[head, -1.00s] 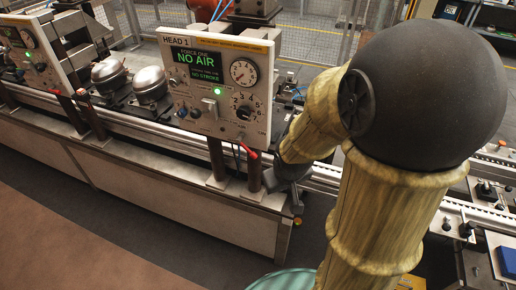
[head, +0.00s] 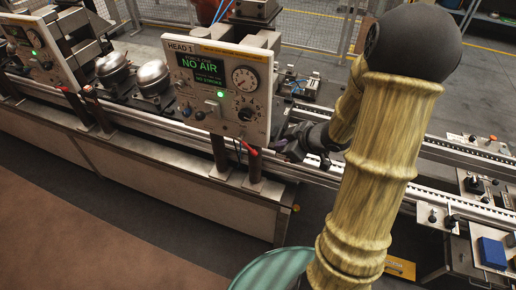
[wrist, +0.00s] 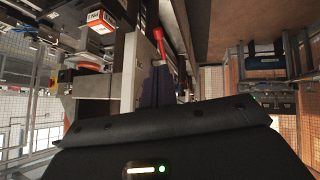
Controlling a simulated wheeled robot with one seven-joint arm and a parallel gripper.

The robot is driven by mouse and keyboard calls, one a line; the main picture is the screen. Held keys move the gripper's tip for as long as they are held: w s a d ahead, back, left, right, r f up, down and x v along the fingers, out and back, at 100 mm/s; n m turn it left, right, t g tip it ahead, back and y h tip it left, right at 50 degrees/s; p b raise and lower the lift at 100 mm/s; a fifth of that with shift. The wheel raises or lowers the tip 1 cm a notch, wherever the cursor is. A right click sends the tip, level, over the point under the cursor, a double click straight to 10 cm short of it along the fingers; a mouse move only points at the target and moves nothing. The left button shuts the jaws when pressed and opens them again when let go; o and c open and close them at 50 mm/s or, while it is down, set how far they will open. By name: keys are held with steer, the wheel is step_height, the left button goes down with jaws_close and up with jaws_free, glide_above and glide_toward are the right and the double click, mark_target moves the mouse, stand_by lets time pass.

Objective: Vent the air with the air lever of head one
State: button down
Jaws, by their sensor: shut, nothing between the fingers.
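The head one panel (head: 225,122) is a pale upright box with a "HEAD 1" label. Its green screen (head: 200,68) reads "NO AIR". A red-handled lever (head: 250,151) is at the panel's lower right edge; in the wrist view the red handle (wrist: 159,37) shows just beyond my fingers. My gripper (head: 281,148) is to the right of the lever, at about its height. In the wrist view its dark fingers (wrist: 157,82) are together and empty, pointing at the lever. I cannot tell whether they touch it.
The panel stands on posts above a long conveyor frame (head: 160,165). Silver compressors (head: 152,77) stand to its left, with a second similar panel (head: 30,50) at the far left. A blue block (head: 492,253) lies at lower right.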

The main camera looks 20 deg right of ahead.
mark_target(253, 151)
steer(key=x, duration=1.3)
steer(key=shift+w+f, duration=0.15)
steer(key=shift+f, duration=0.05)
steer(key=shift+w+f, duration=0.2)
steer(key=shift+f, duration=0.05)
steer(key=shift+a, duration=0.1)
